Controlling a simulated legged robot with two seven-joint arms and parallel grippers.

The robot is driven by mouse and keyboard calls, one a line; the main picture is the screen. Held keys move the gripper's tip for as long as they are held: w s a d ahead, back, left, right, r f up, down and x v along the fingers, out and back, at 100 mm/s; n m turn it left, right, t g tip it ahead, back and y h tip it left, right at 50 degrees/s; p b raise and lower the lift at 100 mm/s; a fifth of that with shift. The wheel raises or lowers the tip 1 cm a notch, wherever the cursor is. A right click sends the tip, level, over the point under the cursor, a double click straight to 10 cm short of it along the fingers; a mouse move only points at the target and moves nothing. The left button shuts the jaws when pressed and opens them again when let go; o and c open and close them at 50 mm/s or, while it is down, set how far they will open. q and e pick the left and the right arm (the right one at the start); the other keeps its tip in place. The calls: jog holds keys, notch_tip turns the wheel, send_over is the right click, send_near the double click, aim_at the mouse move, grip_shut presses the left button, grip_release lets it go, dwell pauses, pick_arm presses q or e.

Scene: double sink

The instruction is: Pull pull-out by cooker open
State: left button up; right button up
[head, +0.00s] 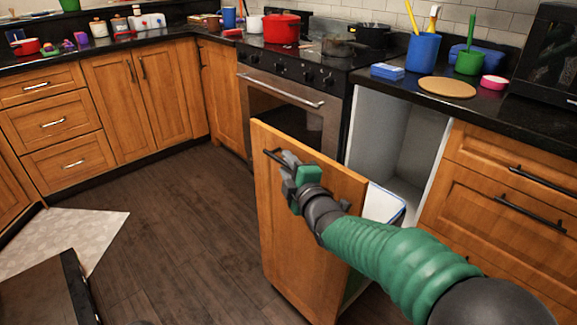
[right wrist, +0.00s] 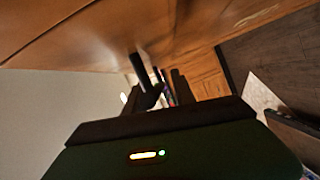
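The pull-out by the cooker has a wooden front (head: 300,230) that stands well out from its cabinet opening (head: 400,140). Part of its pale inner frame (head: 380,203) shows behind the front. The front also fills the top of the right wrist view (right wrist: 90,40). My right gripper (head: 288,168) is at the dark bar handle (head: 268,154) near the top of the front, with its fingers closed around the bar. The fingers partly hide the handle. In the right wrist view, the handle and fingers are dark and overlap. My left gripper is out of view.
The cooker (head: 295,95) stands left of the opening, with a red pot (head: 281,28) on top. Drawers (head: 510,195) are on the right. The wooden floor (head: 185,220) left of the front is clear. A dark-edged object (head: 75,285) is at lower left.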

jog(key=shift+d+r, duration=0.1)
jog(key=shift+s, duration=0.2)
jog(key=p+v, duration=0.4)
jog(key=v, duration=1.2)
jog(key=shift+s, duration=0.2)
jog(key=shift+d, duration=0.1)
